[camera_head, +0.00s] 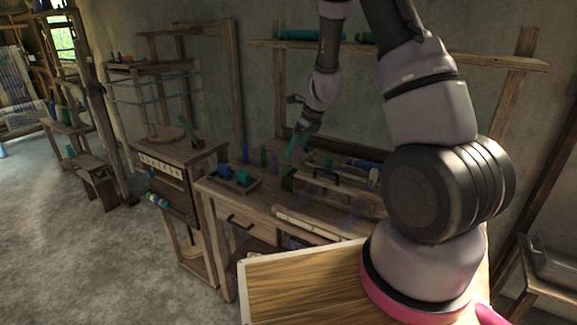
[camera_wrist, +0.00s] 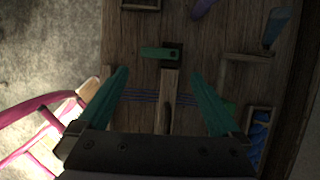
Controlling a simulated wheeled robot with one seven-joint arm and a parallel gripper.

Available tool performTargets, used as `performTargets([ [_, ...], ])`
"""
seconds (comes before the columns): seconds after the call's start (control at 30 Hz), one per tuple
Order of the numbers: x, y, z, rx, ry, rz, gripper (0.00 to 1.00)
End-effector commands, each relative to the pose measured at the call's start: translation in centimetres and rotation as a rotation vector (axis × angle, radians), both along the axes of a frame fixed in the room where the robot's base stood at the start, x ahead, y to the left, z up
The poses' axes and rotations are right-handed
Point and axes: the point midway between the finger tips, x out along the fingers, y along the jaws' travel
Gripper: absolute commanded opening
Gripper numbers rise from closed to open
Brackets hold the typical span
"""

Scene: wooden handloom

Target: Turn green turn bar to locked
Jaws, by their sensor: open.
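The green turn bar (camera_wrist: 156,53) shows in the wrist view, top centre. It lies left to right across the picture, its right end on a small dark block at the end of a wooden strip (camera_wrist: 170,82). The bar lies crosswise to this strip. In the head view my gripper (camera_head: 296,146) hangs above the workbench (camera_head: 243,203); the bar is not clear there.
A tray with blue blocks (camera_head: 240,178) stands on the bench's left side. Upright green and purple pegs (camera_head: 264,157) stand behind it. A rack with a dark handle (camera_head: 322,172) is right of my gripper. A wooden panel (camera_head: 300,285) is in front. Floor at left is free.

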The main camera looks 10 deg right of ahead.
Motion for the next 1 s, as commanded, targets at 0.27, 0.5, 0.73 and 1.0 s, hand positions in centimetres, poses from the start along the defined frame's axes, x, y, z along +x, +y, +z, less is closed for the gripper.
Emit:
performTargets([
  [0.27, 1.3, 1.4, -5.0, 0.001, 0.004, 0.002, 1.0],
  [0.5, 2.3, 2.3, -7.9, -0.001, 0.001, 0.003, 1.0],
  [0.73, 2.5, 2.5, -8.6, 0.0, 0.0, 0.004, 1.0],
  [1.0, 2.5, 2.5, -8.6, 0.0, 0.0, 0.004, 0.62],
])
